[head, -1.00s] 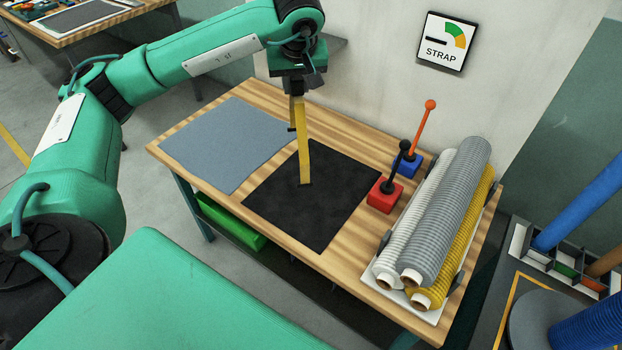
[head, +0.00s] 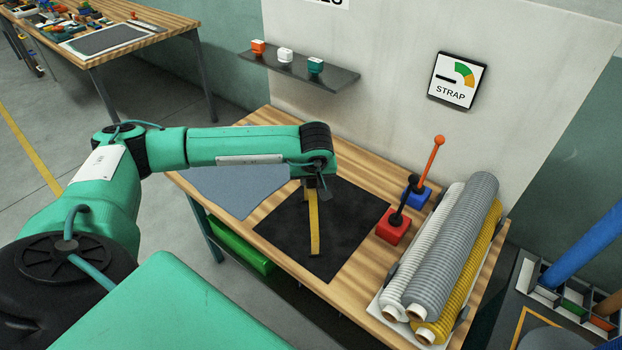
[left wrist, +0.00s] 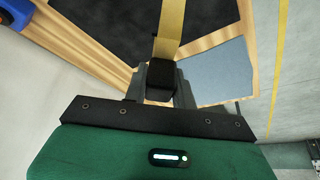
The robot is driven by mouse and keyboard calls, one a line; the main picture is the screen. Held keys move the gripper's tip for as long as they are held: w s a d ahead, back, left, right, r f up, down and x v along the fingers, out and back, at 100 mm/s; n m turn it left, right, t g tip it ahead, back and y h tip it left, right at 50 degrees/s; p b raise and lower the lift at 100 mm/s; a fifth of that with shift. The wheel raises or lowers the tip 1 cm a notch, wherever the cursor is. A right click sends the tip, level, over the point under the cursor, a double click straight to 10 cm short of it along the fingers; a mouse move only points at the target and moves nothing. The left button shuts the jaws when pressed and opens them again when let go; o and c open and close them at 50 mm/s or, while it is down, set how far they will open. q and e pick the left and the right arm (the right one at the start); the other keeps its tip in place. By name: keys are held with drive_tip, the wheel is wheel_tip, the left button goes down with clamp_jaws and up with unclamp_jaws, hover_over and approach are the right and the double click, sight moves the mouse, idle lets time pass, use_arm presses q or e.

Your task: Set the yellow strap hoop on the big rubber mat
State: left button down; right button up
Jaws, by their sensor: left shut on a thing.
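The yellow strap hoop (head: 314,228) shows edge-on as a narrow band that hangs below my left gripper (head: 316,190). My left gripper is shut on its upper end. The band lies over the big black rubber mat (head: 345,222) in the head view, with its lower end near the mat's front part; I cannot tell whether it touches. In the left wrist view the strap (left wrist: 170,25) runs up from between the fingers (left wrist: 160,80), with the black mat (left wrist: 105,25) beyond it. My right gripper is not in view.
A grey-blue mat (head: 230,190) lies left of the black mat. A red block (head: 392,228) and a blue block (head: 416,196) with upright levers stand to the right. Mesh rolls (head: 450,250) fill the table's right end. A shelf (head: 300,74) juts from the wall.

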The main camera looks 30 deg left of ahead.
use_arm(q)
drive_tip(key=shift+f, duration=0.7)
drive_tip(key=c, duration=1.1)
unclamp_jaws()
drive_tip(key=shift+c, duration=0.2)
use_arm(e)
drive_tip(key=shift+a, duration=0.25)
